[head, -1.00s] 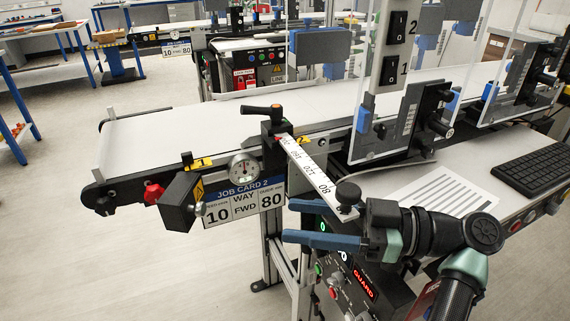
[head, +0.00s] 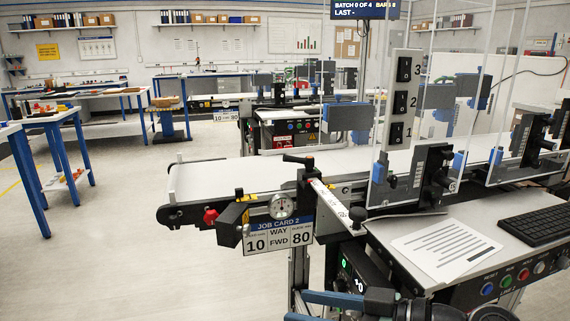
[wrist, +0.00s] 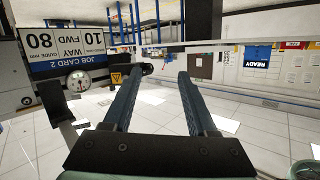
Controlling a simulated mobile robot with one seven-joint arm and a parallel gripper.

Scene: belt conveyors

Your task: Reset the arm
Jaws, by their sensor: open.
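My gripper (head: 328,306) shows at the bottom of the head view, low in front of the near conveyor and partly cut off by the picture's edge. Its two blue fingers are apart. In the wrist view my gripper (wrist: 158,82) is open, with nothing between the fingers. The near conveyor (head: 250,176) carries a job card (head: 278,236) reading 10, WAY FWD, 80. The same job card (wrist: 62,52) shows upside down at the left of the wrist view.
A printed sheet (head: 446,248) and a black keyboard (head: 536,227) lie on the console shelf at the right. A white ruler arm (head: 328,196) juts from the conveyor towards the shelf. Clear guard panels stand over the belt. Open floor (head: 110,250) lies to the left.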

